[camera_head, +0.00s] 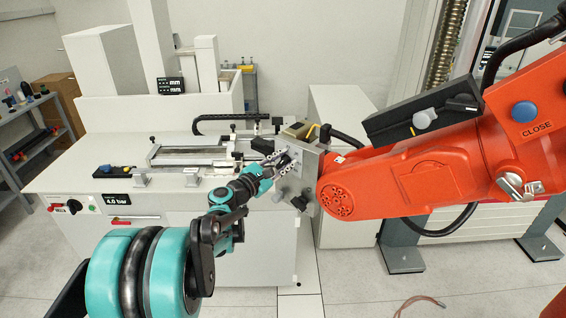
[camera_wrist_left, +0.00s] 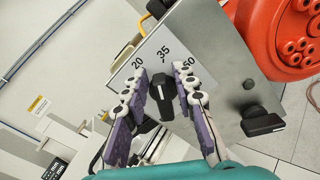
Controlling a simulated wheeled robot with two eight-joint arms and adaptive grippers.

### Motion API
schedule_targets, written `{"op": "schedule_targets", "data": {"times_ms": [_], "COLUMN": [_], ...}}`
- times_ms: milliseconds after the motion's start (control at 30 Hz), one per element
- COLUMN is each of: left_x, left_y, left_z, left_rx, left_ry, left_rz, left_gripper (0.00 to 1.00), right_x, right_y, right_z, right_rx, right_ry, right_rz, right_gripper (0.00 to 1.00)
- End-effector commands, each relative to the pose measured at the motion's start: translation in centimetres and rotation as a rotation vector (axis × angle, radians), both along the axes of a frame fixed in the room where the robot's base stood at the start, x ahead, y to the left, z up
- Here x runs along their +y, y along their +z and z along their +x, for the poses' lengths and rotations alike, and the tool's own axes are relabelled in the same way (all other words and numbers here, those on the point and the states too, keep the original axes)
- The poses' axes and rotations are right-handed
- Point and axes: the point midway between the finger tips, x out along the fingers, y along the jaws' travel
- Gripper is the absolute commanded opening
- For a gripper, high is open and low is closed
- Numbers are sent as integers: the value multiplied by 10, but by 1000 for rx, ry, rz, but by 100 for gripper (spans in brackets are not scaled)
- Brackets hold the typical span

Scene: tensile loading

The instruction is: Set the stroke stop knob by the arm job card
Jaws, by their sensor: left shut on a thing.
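The stroke stop knob (camera_wrist_left: 163,100) is a black pointer knob on a grey metal plate (camera_wrist_left: 207,62). The plate is marked 20, 35 and 50. The knob's white line points up towards the 35 mark. My left gripper (camera_wrist_left: 160,76) has its purple, white-knuckled fingers on both sides of the knob and is shut on it. In the head view my left gripper (camera_head: 283,160) reaches the plate at the orange arm's end, and the fingers mostly hide the knob. I cannot make out a job card. My right gripper is not in view.
The big orange arm (camera_head: 420,180) with a "CLOSE" label takes up the right side. A second black knob (camera_wrist_left: 262,122) sits on the plate's lower right. A white bench (camera_head: 160,185) with a rail fixture and a 4.6 bar display (camera_head: 116,199) stands behind my left arm.

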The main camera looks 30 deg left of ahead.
Motion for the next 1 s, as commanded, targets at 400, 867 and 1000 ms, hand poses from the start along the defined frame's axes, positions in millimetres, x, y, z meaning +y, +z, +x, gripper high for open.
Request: {"op": "schedule_targets", "data": {"times_ms": [400, 867, 1000], "left_x": [-3, -4, -4], "left_y": [-4, -4, -4], "left_z": [-1, -1, -1], "left_rx": [-26, -29, -29], "left_ry": [0, 0, 0], "left_rz": [183, 206, 205], "left_gripper": [0, 0, 34], "right_x": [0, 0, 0], "right_y": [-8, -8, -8], "right_z": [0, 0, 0], "right_rx": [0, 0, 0], "right_ry": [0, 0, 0], "right_rz": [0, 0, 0], "right_gripper": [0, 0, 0]}}
